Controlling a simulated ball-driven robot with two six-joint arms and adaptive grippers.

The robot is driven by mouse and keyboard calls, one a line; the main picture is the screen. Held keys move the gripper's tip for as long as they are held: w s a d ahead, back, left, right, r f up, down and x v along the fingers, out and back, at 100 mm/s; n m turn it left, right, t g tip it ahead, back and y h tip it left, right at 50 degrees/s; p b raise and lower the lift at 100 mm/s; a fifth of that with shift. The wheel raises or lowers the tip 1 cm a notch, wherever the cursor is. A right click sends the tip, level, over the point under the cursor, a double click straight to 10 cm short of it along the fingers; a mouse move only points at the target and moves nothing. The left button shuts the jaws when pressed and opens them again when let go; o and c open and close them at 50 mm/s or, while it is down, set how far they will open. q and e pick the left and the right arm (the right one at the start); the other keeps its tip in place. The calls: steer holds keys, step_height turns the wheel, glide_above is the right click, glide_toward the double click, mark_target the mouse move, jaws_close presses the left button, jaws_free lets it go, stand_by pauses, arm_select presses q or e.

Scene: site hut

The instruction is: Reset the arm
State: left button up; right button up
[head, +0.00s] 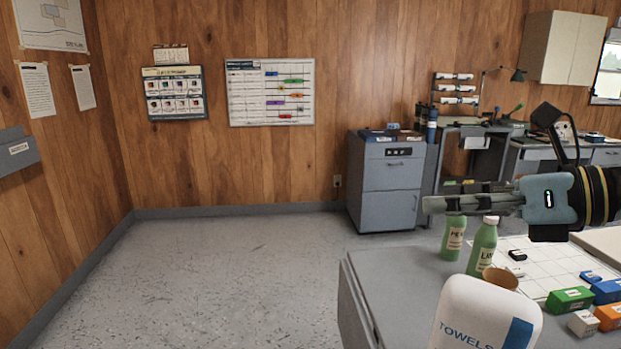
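My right arm comes in from the right edge, and its gripper (432,204) points left above the grey table (385,290). The fingers are seen nearly side-on, so I cannot tell whether they are open or shut. A green bottle (453,238) stands just below the fingers, its top hidden by them; I cannot tell if they touch. My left gripper is not in view.
A second green bottle (482,247), a brown cup (500,278), a white towels pack (482,318), a green box (570,299) and an orange box (609,317) crowd the table. A grey cabinet (388,182) stands behind. The floor at left is clear.

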steer(key=d+r+m+t+h, duration=0.2)
steer(key=d+r+m+t, duration=0.2)
steer(key=r+m+t, duration=0.95)
steer(key=s+d+f+m+g+h, duration=0.2)
steer(key=d+f+m+h, duration=0.4)
steer(key=m, duration=0.5)
steer(key=s+d+f+m+g+h, duration=0.2)
steer(key=d+f+m+h, duration=0.3)
steer(key=f+m+h, duration=0.35)
steer(key=s+a+f+m+g, duration=0.1)
steer(key=s+f+m+g, duration=0.75)
steer(key=f, duration=0.35)
steer(key=s+a+f+g+y, duration=0.2)
steer(key=s+a+f+g, duration=0.1)
steer(key=s, duration=0.3)
steer(key=s+a+f+g+y, duration=0.1)
steer(key=s+a+f+g, duration=0.15)
steer(key=s, duration=0.35)
steer(key=s+d+f+m+g+b, duration=0.1)
steer(key=s+f+b, duration=0.1)
steer(key=f, duration=1.5)
steer(key=s+d+f+g+b, duration=0.1)
steer(key=s+f+b, duration=0.1)
steer(key=f, duration=1.5)
steer(key=s+d+f+b, duration=0.1)
steer(key=s+f+b, duration=0.2)
steer(key=s+f, duration=1.3)
steer(key=shift+s+g, duration=0.45)
